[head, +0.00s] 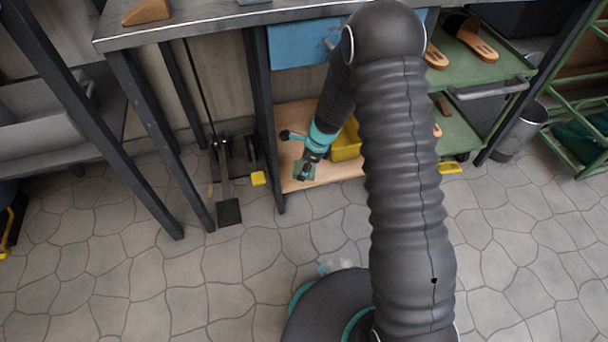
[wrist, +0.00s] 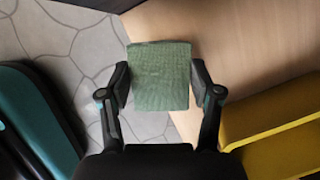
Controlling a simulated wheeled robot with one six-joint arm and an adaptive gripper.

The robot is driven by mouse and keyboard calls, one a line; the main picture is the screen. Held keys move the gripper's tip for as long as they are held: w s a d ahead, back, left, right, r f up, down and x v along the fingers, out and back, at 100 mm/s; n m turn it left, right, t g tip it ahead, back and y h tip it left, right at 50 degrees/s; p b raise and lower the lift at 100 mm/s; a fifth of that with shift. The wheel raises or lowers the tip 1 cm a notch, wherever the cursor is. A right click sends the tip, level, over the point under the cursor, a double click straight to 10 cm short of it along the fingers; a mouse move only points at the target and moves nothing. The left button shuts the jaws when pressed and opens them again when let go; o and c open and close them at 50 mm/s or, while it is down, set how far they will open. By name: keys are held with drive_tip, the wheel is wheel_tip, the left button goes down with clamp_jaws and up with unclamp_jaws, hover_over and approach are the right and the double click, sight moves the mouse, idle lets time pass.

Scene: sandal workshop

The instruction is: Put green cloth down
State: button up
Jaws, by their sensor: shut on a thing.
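The green cloth (wrist: 160,78) is a flat, folded square held between the two fingers of my gripper (wrist: 161,88) in the wrist view. My gripper is shut on it at its left and right edges. In the head view my gripper (head: 304,168) is low, over the front edge of the light wooden shelf (head: 300,118) under the workbench. The cloth shows there only as a small dark green patch. In the wrist view the cloth overlaps the shelf's edge, with stone floor at left and wood at right. Its height above the shelf cannot be told.
A yellow bin (head: 347,143) stands on the shelf right beside my gripper; it also shows in the wrist view (wrist: 275,125). A dark table leg (head: 265,120) stands left of the shelf. A green cart (head: 478,65) with sandals is at right. A pedal (head: 229,211) sits on the floor at left.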

drive_tip(key=shift+f+b, duration=0.6)
drive_tip(key=shift+f, duration=1.4)
drive_tip(key=shift+f, duration=0.1)
drive_tip(key=o, duration=1)
drive_tip(key=p+v, duration=0.2)
drive_tip(key=v, duration=0.5)
drive_tip(key=shift+d+r, duration=0.1)
drive_tip(key=shift+r, duration=0.25)
